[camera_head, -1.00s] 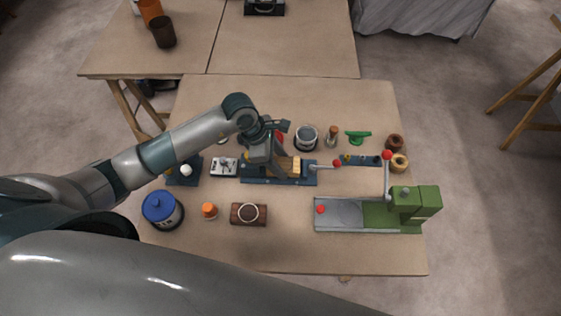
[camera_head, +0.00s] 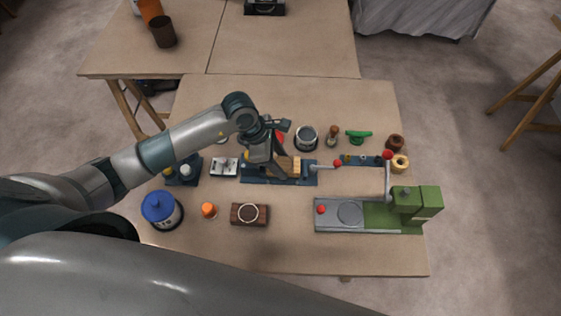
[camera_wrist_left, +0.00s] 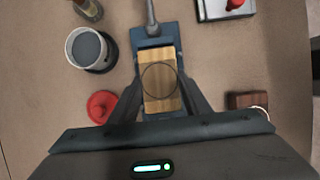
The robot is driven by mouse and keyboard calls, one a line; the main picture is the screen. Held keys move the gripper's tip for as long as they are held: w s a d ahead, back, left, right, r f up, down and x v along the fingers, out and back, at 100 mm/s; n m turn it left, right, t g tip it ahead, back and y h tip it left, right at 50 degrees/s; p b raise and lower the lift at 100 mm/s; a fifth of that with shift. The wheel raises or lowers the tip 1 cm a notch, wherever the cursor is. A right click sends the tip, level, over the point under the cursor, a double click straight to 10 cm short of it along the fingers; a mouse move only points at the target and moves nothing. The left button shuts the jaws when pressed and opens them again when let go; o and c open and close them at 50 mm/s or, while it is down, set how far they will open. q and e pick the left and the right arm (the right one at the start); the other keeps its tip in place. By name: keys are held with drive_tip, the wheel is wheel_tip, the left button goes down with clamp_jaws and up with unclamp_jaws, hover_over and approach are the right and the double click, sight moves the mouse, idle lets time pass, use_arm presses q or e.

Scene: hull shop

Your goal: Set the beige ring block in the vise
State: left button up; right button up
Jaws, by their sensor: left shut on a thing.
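The beige ring block (camera_wrist_left: 160,80), wood-grained with a dark ring on its face, sits between the jaws of the blue vise (camera_wrist_left: 155,42) in the left wrist view. My left gripper (camera_wrist_left: 160,103) has its dark fingers on both sides of the block's near part and is shut on it. In the head view the vise (camera_head: 306,180) stands mid-table with its handle to the right. The gripper (camera_head: 276,165) reaches down over it and partly covers the block (camera_head: 290,164). I cannot tell whether the block rests on the vise bed. My right gripper is not in view.
A brown block with a white ring (camera_head: 249,214) lies in front of the vise. A grey cup (camera_head: 306,137) and a red round part (camera_wrist_left: 101,106) stand close behind it. A green machine (camera_head: 412,208) is at right, a blue-lidded can (camera_head: 161,209) at left.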

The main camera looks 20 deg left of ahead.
sight(280, 163)
use_arm(q)
drive_tip(key=shift+f+b, duration=0.3)
idle(0.4)
drive_tip(key=shift+f+b, duration=0.3)
drive_tip(key=shift+f, duration=0.05)
drive_tip(key=o, duration=0.8)
drive_tip(key=shift+r, duration=0.15)
drive_tip(key=shift+p+v, duration=1.2)
drive_tip(key=shift+v, duration=0.85)
drive_tip(key=shift+p+v, duration=0.95)
drive_tip(key=shift+v, duration=1)
drive_tip(key=p+v, duration=0.1)
drive_tip(key=v, duration=0.2)
drive_tip(key=shift+a, duration=0.1)
